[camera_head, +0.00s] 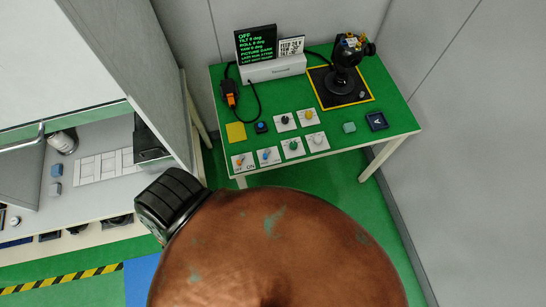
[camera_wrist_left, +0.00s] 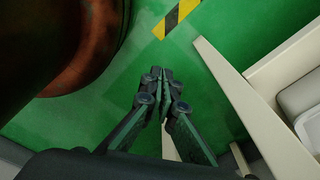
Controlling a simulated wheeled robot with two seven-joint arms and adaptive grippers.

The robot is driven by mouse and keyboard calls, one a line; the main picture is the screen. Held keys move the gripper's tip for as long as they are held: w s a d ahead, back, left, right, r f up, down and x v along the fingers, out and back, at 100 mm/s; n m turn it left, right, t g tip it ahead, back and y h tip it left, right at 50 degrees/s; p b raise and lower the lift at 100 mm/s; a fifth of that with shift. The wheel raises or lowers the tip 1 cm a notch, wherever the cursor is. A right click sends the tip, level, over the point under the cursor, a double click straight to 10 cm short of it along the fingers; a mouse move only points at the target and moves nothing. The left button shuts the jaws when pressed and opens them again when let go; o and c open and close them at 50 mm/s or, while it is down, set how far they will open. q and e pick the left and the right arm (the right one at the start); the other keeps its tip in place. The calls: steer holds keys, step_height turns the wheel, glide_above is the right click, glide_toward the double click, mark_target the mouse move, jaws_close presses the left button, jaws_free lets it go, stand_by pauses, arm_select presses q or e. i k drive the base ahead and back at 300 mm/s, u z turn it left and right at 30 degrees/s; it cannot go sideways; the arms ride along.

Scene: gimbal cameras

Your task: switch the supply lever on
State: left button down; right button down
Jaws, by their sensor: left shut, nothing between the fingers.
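A white plate marked OFF and ON with an orange lever (camera_head: 240,162) lies at the near left corner of the green table (camera_head: 216,100); the lever appears to be on the OFF side. The display (camera_head: 256,43) at the back reads OFF at its top. A gimbal camera (camera_head: 345,62) stands on a dark mat at the back right. My left gripper (camera_wrist_left: 163,80) is shut and empty in the left wrist view, over green floor, with no lever in that view. I cannot make out its fingers in the head view. My right gripper is not in view.
Other small plates with coloured knobs (camera_head: 292,147) line the table's near side. A grey partition (camera_head: 150,60) and another workbench (camera_head: 100,165) stand left. A large brown rounded shape hides the bottom.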

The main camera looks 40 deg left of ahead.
mark_target(241, 156)
steer(key=z, duration=0.55)
steer(key=k, duration=0.8)
steer(key=u, duration=1.7)
